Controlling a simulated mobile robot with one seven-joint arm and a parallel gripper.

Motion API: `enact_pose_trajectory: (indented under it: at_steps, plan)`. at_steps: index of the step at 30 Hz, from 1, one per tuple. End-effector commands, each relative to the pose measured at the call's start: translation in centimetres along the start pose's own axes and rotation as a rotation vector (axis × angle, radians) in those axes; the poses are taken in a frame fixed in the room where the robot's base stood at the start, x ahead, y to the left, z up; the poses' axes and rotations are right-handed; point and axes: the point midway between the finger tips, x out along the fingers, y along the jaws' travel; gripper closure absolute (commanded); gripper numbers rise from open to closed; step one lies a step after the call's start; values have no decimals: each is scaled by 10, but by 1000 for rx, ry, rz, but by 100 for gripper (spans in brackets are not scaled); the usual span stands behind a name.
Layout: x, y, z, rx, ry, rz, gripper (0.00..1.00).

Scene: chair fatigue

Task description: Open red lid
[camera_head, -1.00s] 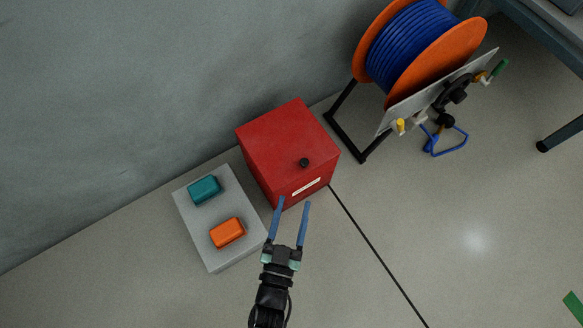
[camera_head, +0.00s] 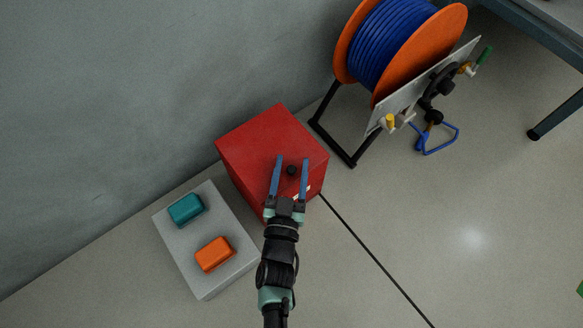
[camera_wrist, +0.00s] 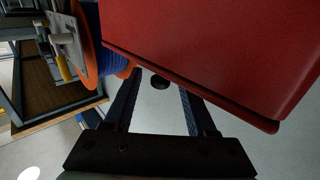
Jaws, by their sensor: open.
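A red box with a red lid (camera_head: 262,140) stands against the grey wall in the head view. The lid looks shut.
A grey block (camera_head: 200,284) left of the box holds a teal piece (camera_head: 186,209) and an orange piece (camera_head: 215,254). A blue hose reel with orange flanges (camera_head: 400,45) stands right of the box. A table (camera_head: 540,40) is at upper right.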

Motion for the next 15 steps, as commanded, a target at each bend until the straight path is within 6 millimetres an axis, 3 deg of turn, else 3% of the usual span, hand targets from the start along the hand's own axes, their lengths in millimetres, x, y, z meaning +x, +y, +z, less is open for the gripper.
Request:
enact_pose_trajectory:
  at_steps: [7, 15]
  plan:
    - [1, 0, 0, 0, 0, 0, 43]
    - [0, 0, 0, 0, 0, 0, 92]
